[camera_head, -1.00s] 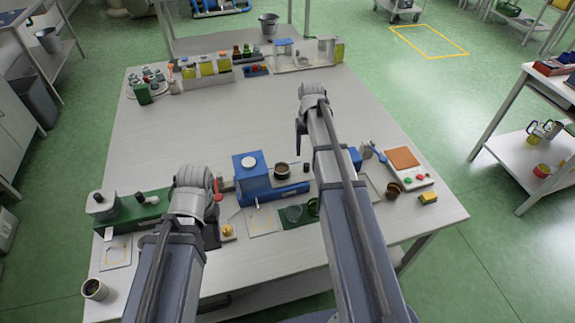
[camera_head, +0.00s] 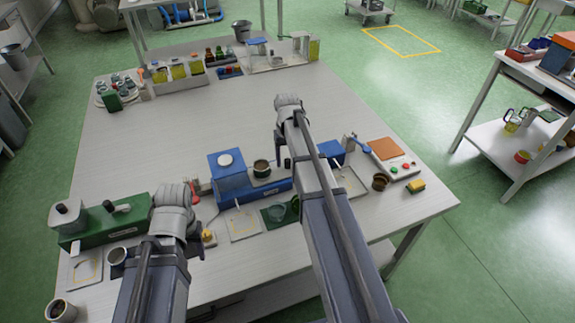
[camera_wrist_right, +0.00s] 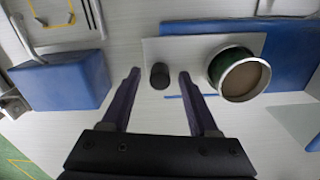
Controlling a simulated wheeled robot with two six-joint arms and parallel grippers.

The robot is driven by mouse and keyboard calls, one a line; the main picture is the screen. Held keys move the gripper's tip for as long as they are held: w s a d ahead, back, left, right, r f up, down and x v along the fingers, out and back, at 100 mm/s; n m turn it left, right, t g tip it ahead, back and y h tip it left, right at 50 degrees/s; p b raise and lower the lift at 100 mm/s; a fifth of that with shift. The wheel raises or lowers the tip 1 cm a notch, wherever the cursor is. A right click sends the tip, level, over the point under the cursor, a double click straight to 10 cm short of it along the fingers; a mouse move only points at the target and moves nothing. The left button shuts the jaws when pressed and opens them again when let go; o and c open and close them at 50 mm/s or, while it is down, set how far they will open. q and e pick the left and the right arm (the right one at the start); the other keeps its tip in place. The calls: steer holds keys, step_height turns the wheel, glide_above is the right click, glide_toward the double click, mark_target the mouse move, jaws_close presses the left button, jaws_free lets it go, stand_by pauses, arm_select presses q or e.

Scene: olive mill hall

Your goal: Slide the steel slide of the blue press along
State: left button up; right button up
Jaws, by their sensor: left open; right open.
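The blue press (camera_head: 232,178) stands along the near part of the table. It is a blue block with a long blue base. Its pale steel slide (camera_wrist_right: 215,45) carries a round dark green cup (camera_wrist_right: 240,75) and a small black knob (camera_wrist_right: 160,76). My right gripper (camera_wrist_right: 158,73) is open, with one finger on each side of the knob and a gap visible on both sides. In the head view the right arm hides part of the base's right end. My left gripper (camera_head: 180,222) is open near the green press; its fingers are mostly hidden by its arm.
A green press (camera_head: 105,222) stands left of the blue one. A blue block (camera_wrist_right: 60,80) lies left of my right gripper. A scale with an orange plate (camera_head: 386,148) and a yellow sponge (camera_head: 415,186) are at right. The middle of the table is clear.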

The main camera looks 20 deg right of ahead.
jaws_close()
stand_by(0.6)
stand_by(0.9)
